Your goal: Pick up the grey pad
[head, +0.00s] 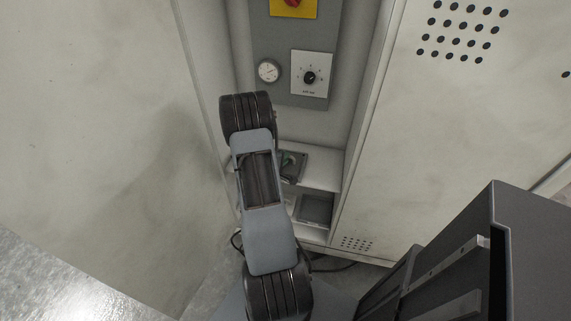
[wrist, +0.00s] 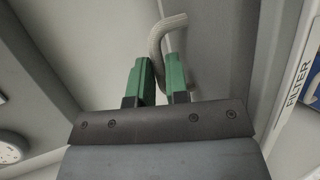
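In the wrist view, my gripper (wrist: 158,80) has two green fingers close together. A pale grey bent strip (wrist: 156,42) runs down into the gap between them and curls over to the right at its top. It looks like the grey pad seen edge-on, and the fingers appear shut on it; its lower end is hidden. In the head view, my arm covers most of the gripper. The pad cannot be made out there.
A tall pale cabinet holds a grey panel with a gauge (head: 268,71), a dial (head: 310,77) and a red knob on a yellow plate (head: 292,6). A dark tray (head: 316,209) sits in the lower compartment. Cabinet walls are close on both sides. A FILTER label (wrist: 298,84) is at the right.

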